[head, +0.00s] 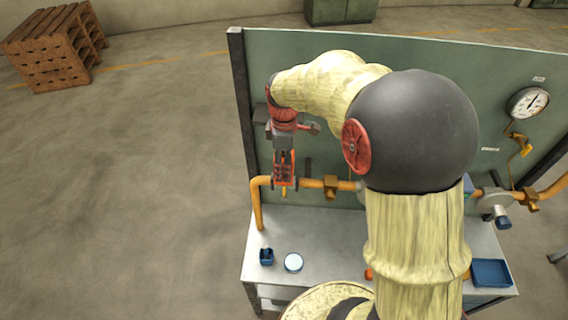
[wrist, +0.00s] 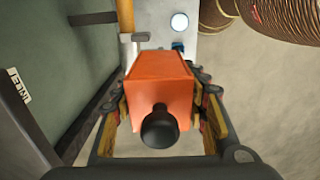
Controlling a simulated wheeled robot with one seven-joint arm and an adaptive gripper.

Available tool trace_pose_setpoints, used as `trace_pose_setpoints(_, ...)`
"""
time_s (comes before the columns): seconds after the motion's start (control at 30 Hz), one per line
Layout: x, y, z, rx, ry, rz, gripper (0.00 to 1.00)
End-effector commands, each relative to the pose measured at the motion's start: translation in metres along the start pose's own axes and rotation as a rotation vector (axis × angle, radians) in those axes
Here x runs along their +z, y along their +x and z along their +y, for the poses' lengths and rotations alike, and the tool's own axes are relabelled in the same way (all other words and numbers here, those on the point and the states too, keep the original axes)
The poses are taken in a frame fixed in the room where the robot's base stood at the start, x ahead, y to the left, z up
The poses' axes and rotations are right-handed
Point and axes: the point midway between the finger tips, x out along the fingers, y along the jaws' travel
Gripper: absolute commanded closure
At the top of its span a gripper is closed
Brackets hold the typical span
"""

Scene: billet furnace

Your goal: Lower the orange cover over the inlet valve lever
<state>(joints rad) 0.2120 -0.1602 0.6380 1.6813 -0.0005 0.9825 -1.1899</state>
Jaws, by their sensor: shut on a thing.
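The orange cover (wrist: 160,75) is a box shape that fills the middle of the wrist view, with a black round knob (wrist: 160,127) facing the camera. My gripper (wrist: 163,100) has its fingers on both sides of the cover and is shut on it. In the head view my gripper (head: 285,182) points down at the left end of the yellow pipe (head: 312,184), in front of the green panel. The cover is mostly hidden by the fingers there. I cannot make out the inlet valve lever clearly; the cover and gripper block that spot.
A grey bench (head: 335,255) stands below, holding a small blue holder (head: 266,256), a round white-topped dish (head: 293,262) and a blue tray (head: 491,272). A gauge (head: 528,102) and a second valve (head: 495,203) are at right. Open floor lies left of the bench.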

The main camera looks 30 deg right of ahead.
Motion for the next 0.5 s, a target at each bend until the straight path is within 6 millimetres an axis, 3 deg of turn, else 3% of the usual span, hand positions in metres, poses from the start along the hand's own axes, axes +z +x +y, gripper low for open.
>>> trace_pose_setpoints(0.5,0.000,0.040,0.000,0.000,0.000,0.000,0.88)
